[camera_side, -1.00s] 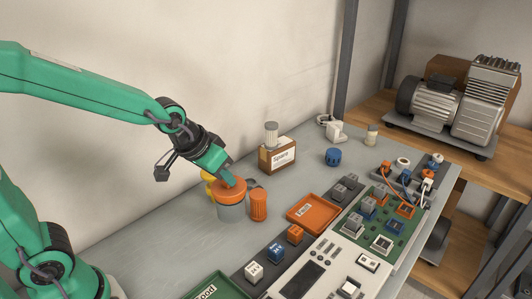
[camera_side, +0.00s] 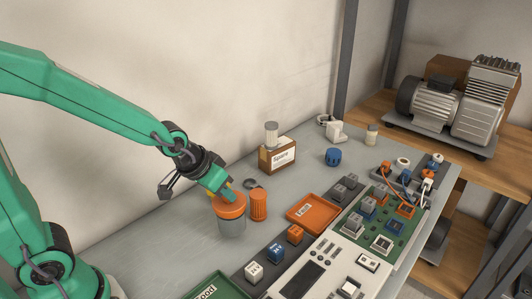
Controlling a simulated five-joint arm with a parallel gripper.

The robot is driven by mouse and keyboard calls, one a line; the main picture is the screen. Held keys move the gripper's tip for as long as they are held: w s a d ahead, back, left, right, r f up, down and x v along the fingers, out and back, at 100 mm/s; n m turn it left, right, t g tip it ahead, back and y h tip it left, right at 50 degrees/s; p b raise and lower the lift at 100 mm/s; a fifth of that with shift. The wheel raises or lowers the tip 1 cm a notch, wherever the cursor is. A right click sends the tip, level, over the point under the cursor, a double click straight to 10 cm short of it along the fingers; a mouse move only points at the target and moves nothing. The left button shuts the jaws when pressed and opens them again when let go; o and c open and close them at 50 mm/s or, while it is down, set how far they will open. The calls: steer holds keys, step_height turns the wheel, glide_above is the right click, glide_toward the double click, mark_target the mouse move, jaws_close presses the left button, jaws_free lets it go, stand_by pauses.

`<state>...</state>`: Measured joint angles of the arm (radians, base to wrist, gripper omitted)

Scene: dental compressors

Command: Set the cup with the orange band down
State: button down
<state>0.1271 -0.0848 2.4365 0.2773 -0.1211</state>
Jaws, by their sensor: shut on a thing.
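The cup with the orange band (camera_side: 231,227) is grey below, with a wide orange band around its upper part. It stands upright at the left middle of the bench. My gripper (camera_side: 224,197) reaches down from the upper left and is shut on this cup at its rim. The fingertips are partly hidden. I cannot tell whether the cup's base touches the bench or hangs just above it.
An orange ribbed cylinder (camera_side: 259,205) stands close to the cup's right. A dark ring-like part (camera_side: 253,183) lies behind. The orange tray (camera_side: 314,213), wooden "Spare" box (camera_side: 277,157) and green tray (camera_side: 222,287) are nearby. The grey bench (camera_side: 178,240) is clear to the left.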

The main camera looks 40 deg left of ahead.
mark_target(225, 202)
steer(key=shift+f, duration=1.7)
steer(key=c, duration=1.3)
jaws_free()
steer(key=shift+f, duration=0.15)
steer(key=shift+r, duration=0.2)
steer(key=shift+v, duration=5.95)
steer(key=shift+y, duration=0.4)
steer(key=s+a+r, duration=0.1)
steer(key=s, duration=0.1)
steer(key=s+a+r, duration=0.1)
steer(key=s, duration=0.2)
steer(key=s+a+r, duration=0.1)
steer(key=s+r, duration=0.1)
steer(key=shift+s+a, duration=0.3)
steer(key=shift+a, duration=0.1)
